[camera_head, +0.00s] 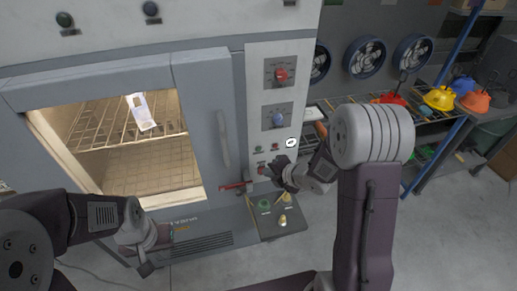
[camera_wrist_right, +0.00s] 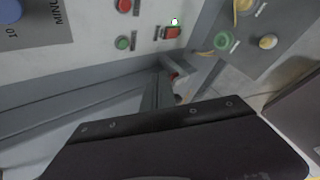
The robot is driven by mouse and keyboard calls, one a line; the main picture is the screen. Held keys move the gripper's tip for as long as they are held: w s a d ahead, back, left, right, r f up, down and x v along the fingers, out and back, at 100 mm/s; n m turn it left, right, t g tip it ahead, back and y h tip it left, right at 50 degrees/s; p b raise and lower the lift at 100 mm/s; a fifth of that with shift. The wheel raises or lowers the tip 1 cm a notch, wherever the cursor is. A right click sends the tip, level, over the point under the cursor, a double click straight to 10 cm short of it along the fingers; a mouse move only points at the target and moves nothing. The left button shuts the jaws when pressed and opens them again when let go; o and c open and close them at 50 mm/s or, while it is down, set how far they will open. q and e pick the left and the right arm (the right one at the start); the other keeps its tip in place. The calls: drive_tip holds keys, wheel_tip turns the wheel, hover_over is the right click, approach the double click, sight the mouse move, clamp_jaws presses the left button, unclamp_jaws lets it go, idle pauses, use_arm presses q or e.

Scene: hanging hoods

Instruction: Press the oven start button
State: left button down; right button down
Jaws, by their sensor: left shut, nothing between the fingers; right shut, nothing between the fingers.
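The oven (camera_head: 205,100) has a control panel (camera_head: 258,125) right of its windowed door. The panel carries a red knob (camera_head: 281,74), a blue knob (camera_head: 278,119) and small buttons below. In the right wrist view there are a green button (camera_wrist_right: 123,43), a red button (camera_wrist_right: 124,6) and a red switch (camera_wrist_right: 172,32); their labels are too small to read. My right gripper (camera_head: 266,170) is shut and empty, close to the panel's lower part by the red switch. Contact cannot be told. My left gripper (camera_head: 146,269) is shut and empty, low in front of the oven.
A red-tipped latch (camera_head: 235,187) and a vertical handle (camera_head: 224,138) are near the panel. A lower box (camera_head: 280,225) carries green and yellow controls. A shelf with hard hats (camera_head: 439,98) stands at right, with fans (camera_head: 365,57) behind. The floor at lower right is clear.

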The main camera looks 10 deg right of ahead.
sight(259, 149)
drive_tip(key=w+p, duration=0.2)
drive_tip(key=w, duration=0.5)
drive_tip(key=shift+w+p, duration=0.25)
drive_tip(key=shift+p, duration=0.15)
drive_tip(key=shift+w+a+r, duration=0.1)
drive_tip(key=shift+w, duration=0.05)
idle(1.5)
drive_tip(key=shift+w, duration=0.3)
drive_tip(key=shift+w, duration=0.4)
idle(0.7)
drive_tip(key=shift+s+b, duration=0.35)
drive_tip(key=shift+s, duration=0.5)
